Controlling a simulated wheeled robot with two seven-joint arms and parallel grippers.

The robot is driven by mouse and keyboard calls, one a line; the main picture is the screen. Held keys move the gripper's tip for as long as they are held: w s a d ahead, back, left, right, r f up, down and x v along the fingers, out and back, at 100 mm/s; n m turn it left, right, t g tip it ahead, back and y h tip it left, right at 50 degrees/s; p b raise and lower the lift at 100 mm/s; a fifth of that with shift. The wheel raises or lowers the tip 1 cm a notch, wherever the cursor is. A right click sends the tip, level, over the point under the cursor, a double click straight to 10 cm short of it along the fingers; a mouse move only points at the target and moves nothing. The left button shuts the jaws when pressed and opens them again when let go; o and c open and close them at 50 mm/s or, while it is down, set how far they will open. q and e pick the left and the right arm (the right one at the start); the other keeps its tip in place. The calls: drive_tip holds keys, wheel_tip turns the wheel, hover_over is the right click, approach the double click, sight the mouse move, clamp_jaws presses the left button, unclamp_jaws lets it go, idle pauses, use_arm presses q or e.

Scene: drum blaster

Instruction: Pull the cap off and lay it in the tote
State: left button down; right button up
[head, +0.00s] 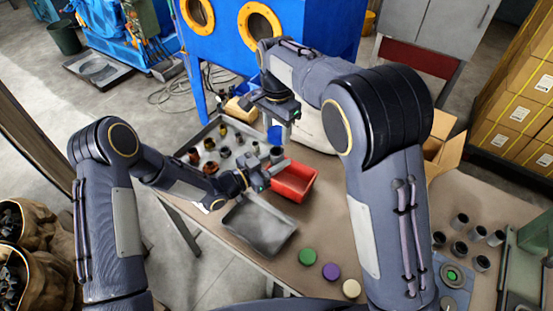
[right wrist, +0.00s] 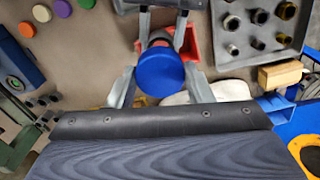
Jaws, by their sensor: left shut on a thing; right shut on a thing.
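A blue cap (right wrist: 160,73) sits between the fingers of my right gripper (right wrist: 160,78) in the right wrist view. In the head view the right gripper (head: 284,130) comes down from above beside the blue cap (head: 274,135). My left gripper (head: 265,174) is lower, shut on a grey cylinder (head: 277,154) just below the cap. Its fingers also show at the top of the right wrist view. I cannot tell whether the cap still touches the cylinder.
Behind, another tray (head: 200,141) holds several metal fittings. Green (head: 307,256), purple (head: 330,271) and cream (head: 351,288) discs lie near the front edge. Several dark cups (head: 459,249) stand at right.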

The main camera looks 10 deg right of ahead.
drive_tip(key=shift+r, duration=0.9)
